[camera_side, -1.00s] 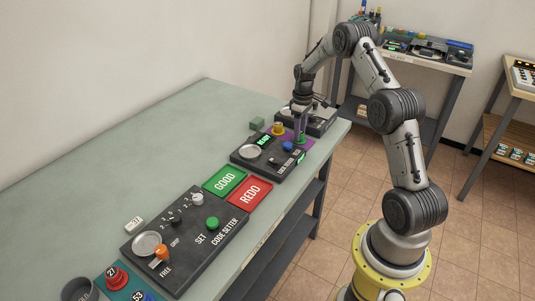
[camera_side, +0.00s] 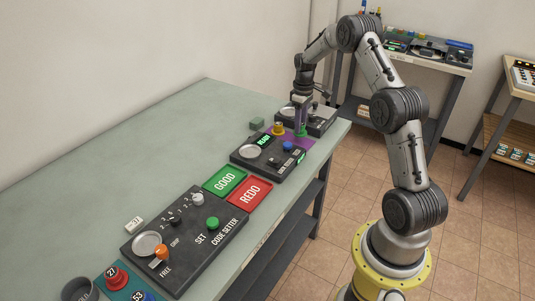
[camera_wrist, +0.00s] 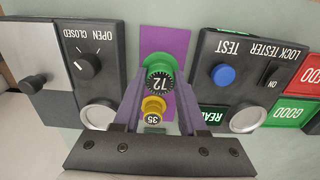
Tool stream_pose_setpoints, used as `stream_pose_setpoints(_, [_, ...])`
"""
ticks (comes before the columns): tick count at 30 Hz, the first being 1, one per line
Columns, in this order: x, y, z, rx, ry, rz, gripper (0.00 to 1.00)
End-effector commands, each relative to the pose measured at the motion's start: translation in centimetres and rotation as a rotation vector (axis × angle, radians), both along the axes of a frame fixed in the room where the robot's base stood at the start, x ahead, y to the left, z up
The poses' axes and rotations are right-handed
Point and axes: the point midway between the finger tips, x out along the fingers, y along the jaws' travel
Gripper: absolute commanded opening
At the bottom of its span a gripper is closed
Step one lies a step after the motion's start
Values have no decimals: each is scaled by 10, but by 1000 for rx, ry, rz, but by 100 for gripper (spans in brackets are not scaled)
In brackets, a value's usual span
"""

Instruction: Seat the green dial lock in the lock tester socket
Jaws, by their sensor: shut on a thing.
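The green dial lock (camera_wrist: 160,74), with a black dial marked 72, is between the fingers of my gripper (camera_wrist: 160,92) in the wrist view. My gripper (camera_side: 301,122) is shut on it, above the purple mat (camera_side: 291,134) in the side view, where the green lock (camera_side: 302,131) shows small under the fingers. It seems slightly raised, but the gap is hard to tell. The lock tester (camera_side: 270,164) stands nearer the side camera. Its round silver socket (camera_side: 249,151) is empty and also shows at right in the wrist view (camera_wrist: 249,116).
A yellow lock (camera_wrist: 153,106) marked 35 stands close to the green one. An open/closed box (camera_wrist: 92,50) lies on the mat's other side. Green GOOD (camera_side: 224,181) and red REDO (camera_side: 249,192) trays and the code setter (camera_side: 184,240) lie past the tester.

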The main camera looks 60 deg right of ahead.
Motion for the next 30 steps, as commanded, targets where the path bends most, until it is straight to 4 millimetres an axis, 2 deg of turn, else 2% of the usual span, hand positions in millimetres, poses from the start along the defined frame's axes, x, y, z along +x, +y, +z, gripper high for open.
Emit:
stream_pose_setpoints(6, [1, 0, 11, -2, -2, 0, 0])
stream_pose_setpoints(16, [0, 0, 11, 0, 0, 8, 0])
stream_pose_setpoints(19, [1, 6, 14, 9, 10, 57, 0])
stream_pose_setpoints(23, [20, 35, 22, 12, 14, 161, 0])
stream_pose_setpoints(30, [63, 115, 40, 8, 12, 386, 0])
